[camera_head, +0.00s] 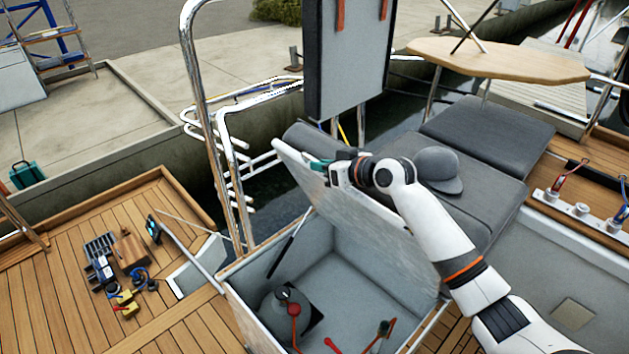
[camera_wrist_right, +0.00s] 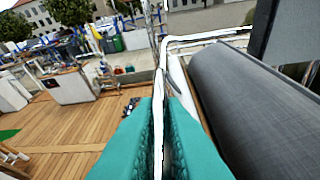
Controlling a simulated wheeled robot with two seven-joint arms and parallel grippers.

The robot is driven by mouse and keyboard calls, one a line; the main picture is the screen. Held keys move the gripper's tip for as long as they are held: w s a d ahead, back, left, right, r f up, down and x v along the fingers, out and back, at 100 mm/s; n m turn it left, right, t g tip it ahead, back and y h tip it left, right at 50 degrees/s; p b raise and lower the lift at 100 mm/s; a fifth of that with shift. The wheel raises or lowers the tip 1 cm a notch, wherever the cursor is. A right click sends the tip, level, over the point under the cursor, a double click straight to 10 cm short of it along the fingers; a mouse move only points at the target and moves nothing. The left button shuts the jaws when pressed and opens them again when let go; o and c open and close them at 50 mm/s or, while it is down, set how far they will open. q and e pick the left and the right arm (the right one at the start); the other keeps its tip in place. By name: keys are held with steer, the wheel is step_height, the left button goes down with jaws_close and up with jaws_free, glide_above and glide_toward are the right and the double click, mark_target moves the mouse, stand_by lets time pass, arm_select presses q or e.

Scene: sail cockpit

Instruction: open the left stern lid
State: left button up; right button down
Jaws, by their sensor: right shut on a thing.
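The left stern lid (camera_head: 350,212) is a pale panel tilted up steeply over its open locker (camera_head: 350,285) in the head view. My right gripper (camera_head: 318,165) is at the lid's upper left corner, shut on its edge. In the right wrist view, the teal fingers of my right gripper (camera_wrist_right: 158,130) lie on both sides of the thin white lid edge (camera_wrist_right: 159,85). A dark stay (camera_head: 287,243) stands inside the locker at its left. My left gripper is not in view.
The locker holds a grey round vessel (camera_head: 272,302) and red-handled fittings (camera_head: 294,310). Grey cushions (camera_head: 490,135) with a cap (camera_head: 437,168) lie right of the lid. A steel rail (camera_head: 193,75) and an upright grey panel (camera_head: 345,70) stand behind. Small items lie on the left deck.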

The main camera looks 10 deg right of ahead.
mark_target(349, 142)
steer(key=shift+m+g+y, duration=0.3)
steer(key=shift+m+y, duration=0.1)
steer(key=shift+m, duration=0.3)
steer(key=w+d+b, duration=0.1)
steer(key=d, duration=0.1)
steer(key=w+d+r+b, duration=0.1)
steer(key=w+d, duration=0.1)
steer(key=w+d+r+b, duration=0.1)
steer(key=d, duration=0.1)
steer(key=shift+w+d, duration=0.1)
steer(key=shift+w, duration=0.1)
steer(key=shift+w+d+r+b, duration=0.1)
steer(key=shift+w+d+b, duration=0.15)
steer(key=shift+b, duration=0.1)
steer(key=shift+w+d+r, duration=0.1)
steer(key=shift+d+r, duration=0.1)
steer(key=c, duration=1.5)
jaws_free()
steer(key=shift+r, duration=0.2)
steer(key=shift+d, duration=0.1)
steer(key=b+v, duration=0.3)
steer(key=v, duration=0.8)
steer(key=shift+d+f, duration=0.15)
steer(key=shift+s+d+r, duration=0.25)
steer(key=shift+s, duration=0.05)
